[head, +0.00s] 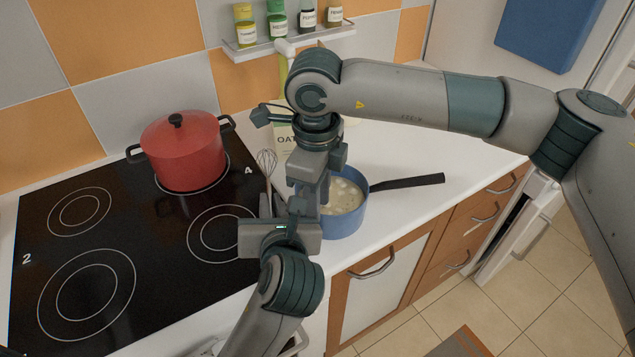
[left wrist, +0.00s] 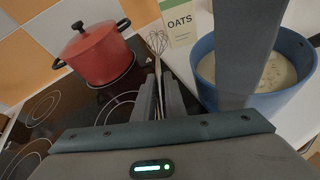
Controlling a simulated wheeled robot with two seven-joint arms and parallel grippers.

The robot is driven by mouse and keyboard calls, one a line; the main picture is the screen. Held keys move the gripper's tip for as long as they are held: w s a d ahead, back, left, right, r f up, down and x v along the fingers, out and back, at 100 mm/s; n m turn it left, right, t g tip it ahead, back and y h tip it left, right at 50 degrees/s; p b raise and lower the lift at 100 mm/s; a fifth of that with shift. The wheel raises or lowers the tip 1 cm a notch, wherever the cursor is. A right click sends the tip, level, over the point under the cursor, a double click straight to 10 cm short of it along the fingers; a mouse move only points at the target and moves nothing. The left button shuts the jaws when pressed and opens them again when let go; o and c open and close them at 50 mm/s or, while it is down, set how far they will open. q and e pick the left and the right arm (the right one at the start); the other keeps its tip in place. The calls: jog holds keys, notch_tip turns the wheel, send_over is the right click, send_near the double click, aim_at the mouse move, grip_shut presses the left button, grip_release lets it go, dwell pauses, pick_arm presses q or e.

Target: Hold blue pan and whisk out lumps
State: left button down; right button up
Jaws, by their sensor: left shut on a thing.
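The blue pan (head: 348,222) stands on the white counter right of the hob, its black handle (head: 408,183) pointing right. It holds a pale, lumpy mixture (head: 345,195), also seen in the left wrist view (left wrist: 268,72). The whisk (head: 266,160) is upright left of the pan, wires up. My left gripper (head: 280,203) is shut on the whisk's handle, as the left wrist view (left wrist: 158,84) shows. My right gripper (head: 312,190) points down at the pan's left side. Its fingertips are hidden, so I cannot tell whether it grips the rim.
A red lidded pot (head: 183,152) sits on the rear of the black hob (head: 165,235). An oats carton (left wrist: 178,22) stands behind the pan. A spice shelf (head: 290,42) hangs on the tiled wall. The counter right of the pan is clear.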

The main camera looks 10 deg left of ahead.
jog(key=shift+w+f, duration=0.1)
jog(key=shift+f, duration=2.3)
grip_shut()
grip_release()
jog(key=shift+r, duration=0.15)
notch_tip(320, 180, up, 12)
jog(key=shift+s, duration=0.2)
